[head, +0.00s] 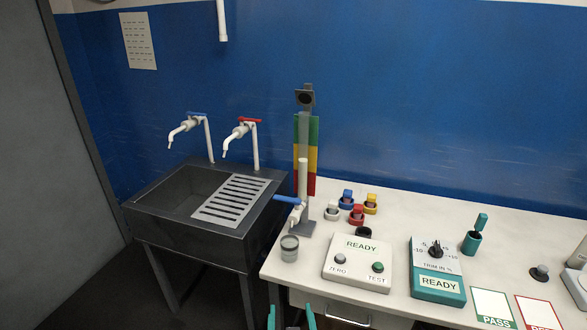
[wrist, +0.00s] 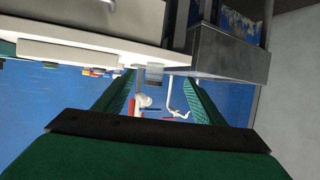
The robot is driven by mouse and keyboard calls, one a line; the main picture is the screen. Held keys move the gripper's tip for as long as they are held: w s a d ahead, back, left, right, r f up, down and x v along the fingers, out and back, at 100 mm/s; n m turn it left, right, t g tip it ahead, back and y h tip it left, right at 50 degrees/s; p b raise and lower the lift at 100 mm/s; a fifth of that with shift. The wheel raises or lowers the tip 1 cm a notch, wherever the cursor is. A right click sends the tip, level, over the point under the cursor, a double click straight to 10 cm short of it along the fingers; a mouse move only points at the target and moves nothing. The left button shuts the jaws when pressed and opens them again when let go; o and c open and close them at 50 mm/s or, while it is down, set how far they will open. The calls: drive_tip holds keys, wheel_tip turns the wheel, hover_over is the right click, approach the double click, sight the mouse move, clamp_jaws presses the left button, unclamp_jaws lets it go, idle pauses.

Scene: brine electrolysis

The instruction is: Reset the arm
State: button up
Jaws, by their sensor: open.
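My gripper (head: 290,312) shows only at the bottom edge of the head view, in front of the table's near left corner. Its two green fingers stand apart with nothing between them. The wrist view also shows my gripper (wrist: 158,88), with the fingers spread wide and the scene upside down. The rest of my arm is out of the head view. The white table (head: 290,262) and the dark sink (head: 190,232) lie beyond the fingers.
A glass beaker (head: 289,248) stands near the table's left edge, beside a colour-striped column stand (head: 306,140). A READY test box (head: 357,262), a teal trim box (head: 438,272) and several coloured-top pieces stand to the right. PASS (head: 493,307) and red-bordered (head: 537,312) cards lie flat.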

drive_tip(key=s+f, duration=0.4)
drive_tip(key=s, duration=0.5)
drive_tip(key=s+f, duration=0.5)
drive_tip(key=s, duration=0.4)
drive_tip(key=s+r+t, duration=0.1)
drive_tip(key=s+r, duration=0.1)
drive_tip(key=s, duration=0.7)
drive_tip(key=s+r, duration=0.2)
drive_tip(key=s, duration=0.8)
drive_tip(key=shift+d+m+t+h, duration=0.3)
drive_tip(key=shift+d+t+h, duration=0.1)
drive_tip(key=shift+w, duration=0.1)
